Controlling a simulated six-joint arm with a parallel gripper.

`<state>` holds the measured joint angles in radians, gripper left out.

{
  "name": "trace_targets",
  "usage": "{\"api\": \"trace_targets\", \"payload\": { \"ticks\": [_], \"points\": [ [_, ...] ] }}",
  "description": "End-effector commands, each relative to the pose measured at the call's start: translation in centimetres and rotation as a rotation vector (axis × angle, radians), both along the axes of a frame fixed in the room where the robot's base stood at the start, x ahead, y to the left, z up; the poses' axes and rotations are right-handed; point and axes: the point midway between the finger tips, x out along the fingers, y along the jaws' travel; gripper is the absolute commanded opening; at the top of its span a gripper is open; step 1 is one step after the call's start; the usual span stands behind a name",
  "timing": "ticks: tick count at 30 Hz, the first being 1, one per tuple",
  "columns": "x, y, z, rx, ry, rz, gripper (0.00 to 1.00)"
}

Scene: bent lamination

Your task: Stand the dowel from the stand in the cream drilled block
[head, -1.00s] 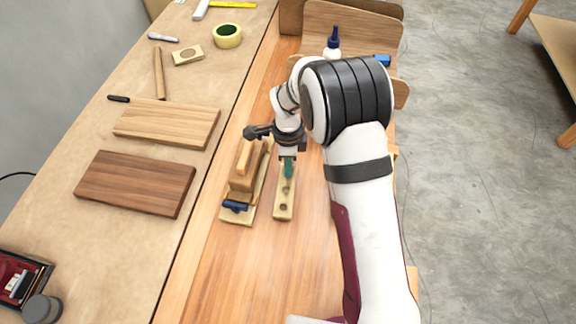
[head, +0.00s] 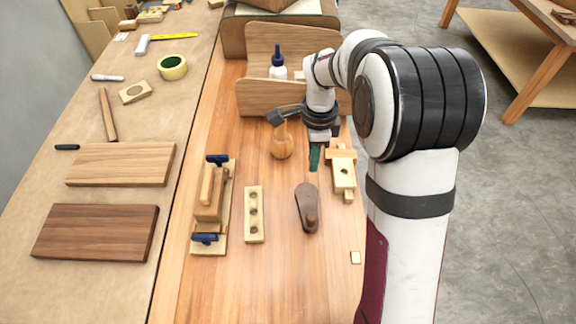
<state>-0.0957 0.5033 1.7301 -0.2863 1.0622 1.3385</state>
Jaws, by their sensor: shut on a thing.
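My gripper (head: 317,145) is shut on a green dowel (head: 315,158), which points down from the jaws above the bench. The jaw tips are small and partly hidden. The pale stand (head: 254,228) with three holes lies to the left and nearer; its holes look empty. A gap shows between the dowel and the block in the picture; the dowel's height above the bench is hard to judge.
A round wooden object (head: 282,146) stands close left of my gripper. A dark brown tool (head: 306,207) lies nearer. A clamped wooden assembly (head: 210,195) is at left, a glue bottle (head: 278,66) behind. The front bench is mostly clear.

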Motion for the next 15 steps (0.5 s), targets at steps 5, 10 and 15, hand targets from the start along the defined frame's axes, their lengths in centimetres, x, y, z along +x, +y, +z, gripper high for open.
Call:
{"api": "trace_targets", "payload": {
  "ticks": [5,10,15],
  "points": [
    [3.2,-5.7,-0.8,0.001,0.002,-0.198,0.00],
    [4.6,-9.2,-1.4,0.000,0.002,-0.309,0.00],
    [4.6,-9.4,-2.9,0.001,0.003,-0.320,0.00]
  ]
}}
